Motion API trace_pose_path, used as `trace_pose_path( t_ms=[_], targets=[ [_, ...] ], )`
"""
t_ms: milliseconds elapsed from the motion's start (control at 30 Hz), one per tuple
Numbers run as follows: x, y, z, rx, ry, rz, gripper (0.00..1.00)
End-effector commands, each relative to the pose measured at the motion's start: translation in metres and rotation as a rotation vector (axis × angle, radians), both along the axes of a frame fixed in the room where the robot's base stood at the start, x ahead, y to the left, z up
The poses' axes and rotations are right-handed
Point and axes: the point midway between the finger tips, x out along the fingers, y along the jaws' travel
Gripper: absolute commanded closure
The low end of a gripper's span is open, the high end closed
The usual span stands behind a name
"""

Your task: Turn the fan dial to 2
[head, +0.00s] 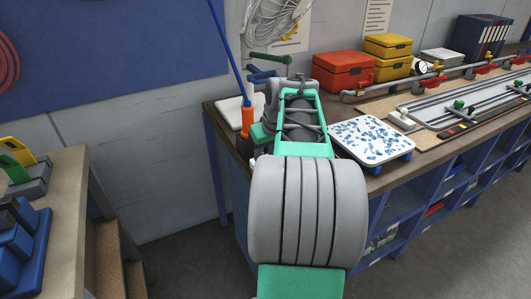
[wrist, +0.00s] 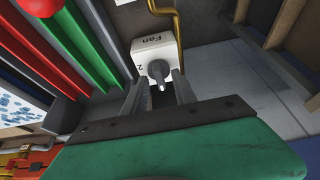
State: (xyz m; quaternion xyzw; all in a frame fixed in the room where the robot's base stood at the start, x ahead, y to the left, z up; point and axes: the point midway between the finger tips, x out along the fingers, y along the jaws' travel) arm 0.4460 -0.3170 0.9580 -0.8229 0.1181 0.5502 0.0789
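In the wrist view a white box labelled "Fan" (wrist: 150,44) carries a grey dial (wrist: 157,72) with a narrow pointer-like tip towards the camera. A "2" shows left of the dial; other marks are hidden or too small to read. My gripper (wrist: 157,88) is open, with one finger on each side of the dial's near end. I cannot tell whether either finger touches it. In the head view my arm reaches over the bench end, and the fan box cannot be made out there.
A yellow pipe (wrist: 178,20) runs beside the fan box. Green and red bars (wrist: 72,45) lie to its left. In the head view, an orange-and-blue rod (head: 247,118), a blue-speckled tray (head: 372,138) and a red box (head: 343,70) stand near my arm.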

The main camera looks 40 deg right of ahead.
Motion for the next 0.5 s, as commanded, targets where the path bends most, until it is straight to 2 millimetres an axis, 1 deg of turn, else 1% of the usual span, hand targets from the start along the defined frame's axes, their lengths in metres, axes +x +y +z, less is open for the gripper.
trace_pose_path(
  t_ms=[100,500],
  targets=[
    [0.0,0.0,0.0003,0.0,0.0,0.0,0.68],
    [-0.0002,0.0,0.0007,0.0,-0.001,-0.001,1.0]
  ],
)
